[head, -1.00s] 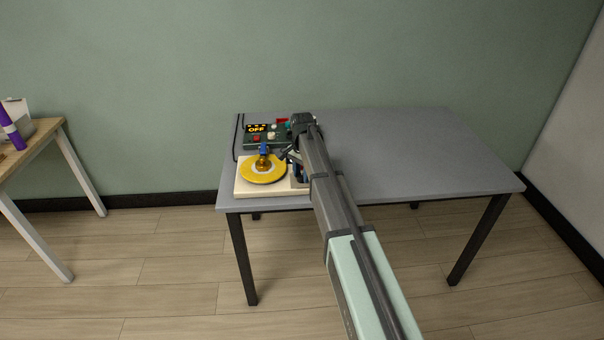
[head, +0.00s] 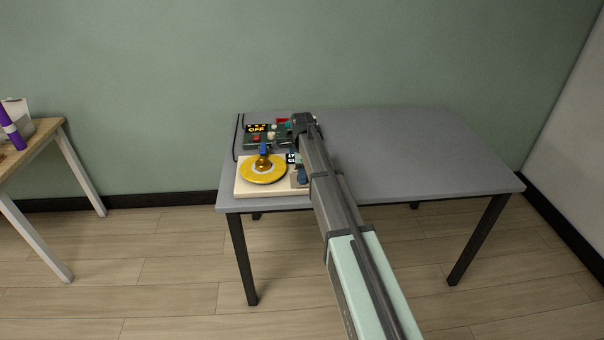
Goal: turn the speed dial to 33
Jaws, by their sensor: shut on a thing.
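The turntable has a cream base (head: 243,190) and a yellow disc (head: 252,174), at the table's front left. A small amber and blue piece (head: 263,160) stands at the disc's middle. A small dark and white marked patch (head: 291,158) shows on the base's right part, beside my arm.
Behind the turntable a dark control box (head: 256,140) has a display reading OFF, with red, pale and teal parts near it. A black cable (head: 237,140) runs along its left. The grey table (head: 410,150) is clear to the right. A wooden table (head: 40,138) stands far left.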

